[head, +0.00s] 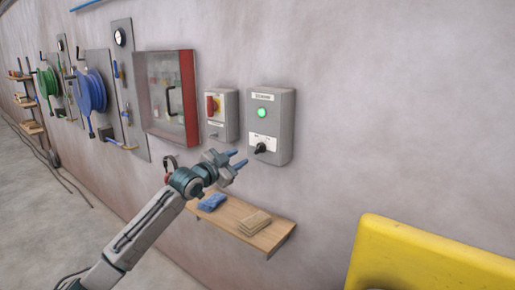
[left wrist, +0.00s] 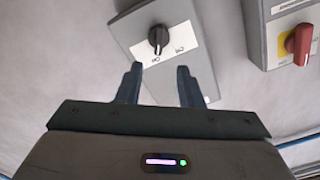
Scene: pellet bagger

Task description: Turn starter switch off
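The starter box (head: 271,126) is a grey wall box with a lit green lamp (head: 262,112) above a black rotary switch (head: 261,148) on a white plate. The switch also shows in the left wrist view (left wrist: 158,38), between and beyond my fingertips. My right gripper is in neither view.
A grey box with a red handle (head: 212,106) on yellow is beside the starter box. A red-framed cabinet (head: 188,97) hangs further left. A wooden shelf (head: 262,229) with blue and tan items is below. A yellow object (head: 430,255) fills the lower right.

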